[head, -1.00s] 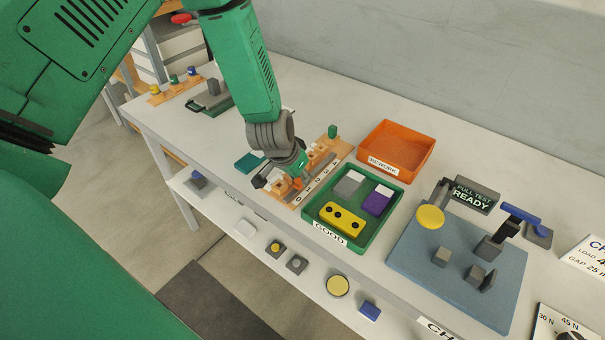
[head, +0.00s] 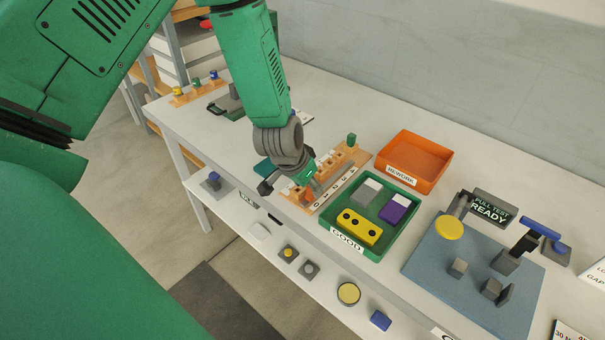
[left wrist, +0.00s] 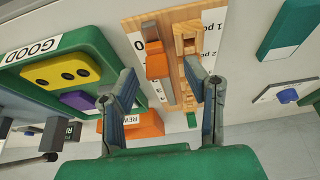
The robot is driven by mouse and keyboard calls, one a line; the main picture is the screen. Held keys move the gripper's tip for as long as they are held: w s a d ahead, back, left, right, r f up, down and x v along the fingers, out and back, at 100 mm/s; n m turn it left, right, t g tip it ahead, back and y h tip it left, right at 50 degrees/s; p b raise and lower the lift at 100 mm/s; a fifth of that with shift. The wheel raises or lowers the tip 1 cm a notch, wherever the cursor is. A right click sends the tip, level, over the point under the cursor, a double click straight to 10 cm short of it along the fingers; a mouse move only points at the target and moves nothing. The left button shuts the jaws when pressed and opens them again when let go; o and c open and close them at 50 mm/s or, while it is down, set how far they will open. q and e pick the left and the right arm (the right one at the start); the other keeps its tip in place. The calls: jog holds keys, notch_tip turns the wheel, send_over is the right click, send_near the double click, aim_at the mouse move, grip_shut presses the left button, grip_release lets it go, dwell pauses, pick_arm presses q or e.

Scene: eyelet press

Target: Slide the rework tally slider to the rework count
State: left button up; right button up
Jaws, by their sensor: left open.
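The rework tally is a wooden board (head: 350,160) with a row of printed numbers along a white strip (head: 336,191). Its orange slider (head: 308,194) sits near the low-number end. In the left wrist view the orange slider (left wrist: 157,65) is on the rail, near a printed 0. My left gripper (head: 287,188) is over that end of the board. In the left wrist view the left gripper (left wrist: 162,75) is open, with its fingers on either side of the slider's line. I cannot tell whether either finger touches it. My right gripper is not in view.
The green GOOD tray (head: 327,232) stands beside the board, holding yellow, purple and grey parts. The orange REWORK tray (head: 440,182) behind it looks empty. A blue mat (head: 430,270) with test fixtures lies to the right. A lower shelf (head: 325,300) holds several small parts.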

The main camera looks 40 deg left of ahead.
pick_arm(q)
jog(key=v, duration=1)
jog(key=shift+d, duration=0.25)
jog(key=shift+s+a, duration=0.1)
jog(key=shift+a, duration=0.05)
jog(key=s+d+f+g+b, duration=0.2)
jog(key=s+f+b, duration=0.3)
jog(key=s+f, duration=0.6)
jog(key=s+d+f+g+b, duration=0.1)
jog(key=s+f+b, duration=0.5)
jog(key=s+f, duration=0.6)
notch_tip(320, 180, down, 7)
jog(key=shift+s+d+f+g, duration=0.25)
jog(key=shift+d+g, duration=0.15)
jog(key=shift+d, duration=0.15)
jog(key=shift+w, duration=0.15)
